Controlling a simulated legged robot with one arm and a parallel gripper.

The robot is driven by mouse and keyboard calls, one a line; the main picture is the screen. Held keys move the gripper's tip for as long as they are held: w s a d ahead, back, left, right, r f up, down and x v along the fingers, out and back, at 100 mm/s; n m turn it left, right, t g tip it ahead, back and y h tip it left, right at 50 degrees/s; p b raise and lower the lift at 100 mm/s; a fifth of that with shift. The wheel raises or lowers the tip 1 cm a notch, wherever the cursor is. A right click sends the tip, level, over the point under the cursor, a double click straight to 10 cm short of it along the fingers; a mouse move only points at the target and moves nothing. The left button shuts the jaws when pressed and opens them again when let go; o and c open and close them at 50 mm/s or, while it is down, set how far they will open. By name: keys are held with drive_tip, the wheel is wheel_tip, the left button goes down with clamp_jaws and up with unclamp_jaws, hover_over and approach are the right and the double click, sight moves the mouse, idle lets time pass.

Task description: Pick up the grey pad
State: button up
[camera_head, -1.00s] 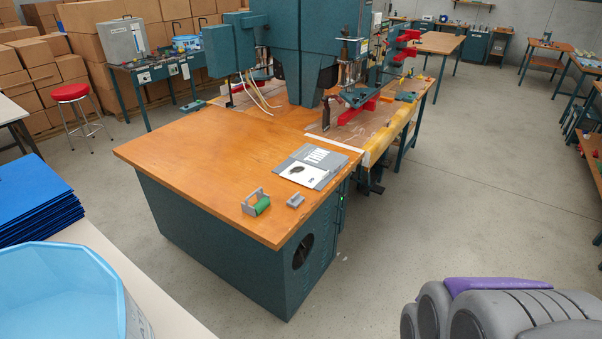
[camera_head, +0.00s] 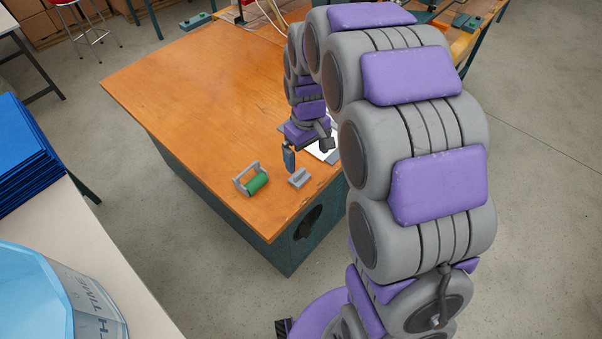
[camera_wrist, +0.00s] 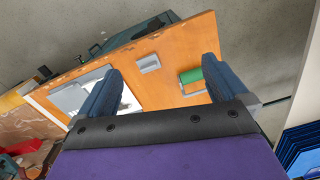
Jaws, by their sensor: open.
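The grey pad (camera_head: 299,178) is a small grey block with a raised ridge. It lies on the orange wooden tabletop (camera_head: 200,100) near the front edge. In the wrist view the pad (camera_wrist: 149,63) shows beyond and between my two fingertips. My gripper (camera_head: 305,158) is above the tabletop, behind the pad in the head view. It is open and empty, with its blue fingers wide apart in the wrist view (camera_wrist: 157,80). The pad is apart from both fingers.
Blue stacked sheets (camera_head: 30,160) and a light blue bin (camera_head: 35,290) stand at the left. The left tabletop is clear.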

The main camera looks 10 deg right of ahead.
drive_tip(key=w+a+f+n+p, duration=0.1)
drive_tip(key=w+f, duration=0.4)
drive_tip(key=w, duration=0.3)
drive_tip(key=n+p, duration=0.1)
hover_over(300, 172)
wheel_tip(300, 172, down, 4)
drive_tip(key=shift+t, duration=0.3)
wheel_tip(300, 172, down, 11)
drive_tip(key=shift+a+f+b, duration=0.1)
drive_tip(key=shift+a+b, duration=0.05)
drive_tip(key=shift+b, duration=1.05)
drive_tip(key=shift+f, duration=0.4)
wheel_tip(300, 172, down, 5)
drive_tip(key=shift+a+r+b, duration=0.1)
drive_tip(key=shift+b, duration=0.85)
drive_tip(key=shift+d, duration=0.2)
drive_tip(key=shift+c, duration=0.2)
